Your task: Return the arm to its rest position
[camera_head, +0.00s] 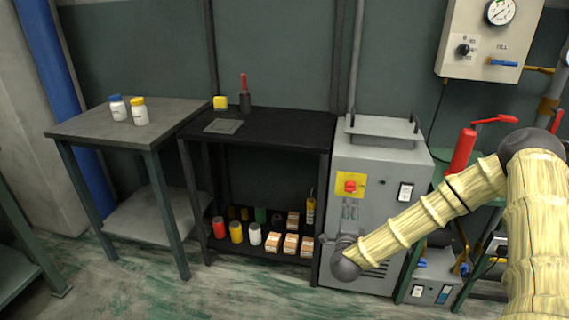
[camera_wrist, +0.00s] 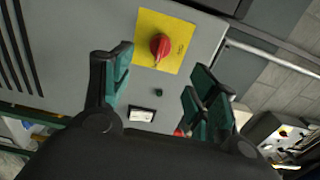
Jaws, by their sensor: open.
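My gripper shows in the wrist view (camera_wrist: 160,95) with its two teal-padded fingers spread apart and nothing between them. It faces the front of a grey machine cabinet (camera_wrist: 60,35), where a red rotary switch (camera_wrist: 159,46) on a yellow plate appears beyond the fingertips. In the head view my arm, in a yellowish sleeve, reaches from the right toward the cabinet (camera_head: 380,170).
A black shelf table (camera_head: 280,122) holds a red-handled tool (camera_head: 244,92) and a yellow item; bottles and boxes sit below. A grey table (camera_head: 85,125) with two white bottles stands left. A red cylinder (camera_head: 463,150) and gauge panel (camera_head: 480,50) are right. The floor in front is clear.

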